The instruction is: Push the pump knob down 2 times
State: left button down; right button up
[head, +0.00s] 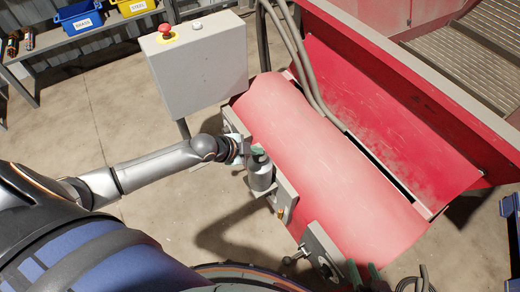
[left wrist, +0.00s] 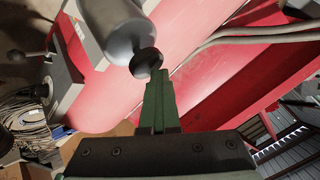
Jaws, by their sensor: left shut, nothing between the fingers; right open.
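The pump is a grey upright cylinder (head: 261,178) on the near side of the red machine. In the left wrist view it is a silver body (left wrist: 112,28) with a black round knob (left wrist: 146,62) at its end. My left gripper (head: 258,151) is shut and empty, right over the pump top, and hides the knob in the head view. In the left wrist view its green fingertips (left wrist: 158,74) are right at the knob; I cannot tell whether they touch it. My right gripper (head: 364,273) is open, low at the bottom edge of the head view.
The red machine cover (head: 330,170) lies just behind the pump. A grey control box (head: 205,65) with a red button (head: 165,30) stands to the left. A lever panel (head: 320,245) is nearer, to the right. Blue (head: 80,20) and yellow (head: 130,6) bins sit on a far shelf.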

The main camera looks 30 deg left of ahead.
pick_arm(q)
jog(key=shift+s+r+p, duration=0.1)
jog(key=shift+r+p, duration=1.35)
jog(key=shift+p, duration=0.1)
pick_arm(e)
notch_tip(320, 180, up, 4)
jog(key=shift+f, duration=0.2)
jog(key=shift+d, duration=0.1)
pick_arm(q)
notch_tip(320, 180, up, 5)
jog(key=p, duration=0.5)
pick_arm(e)
notch_tip(320, 180, up, 5)
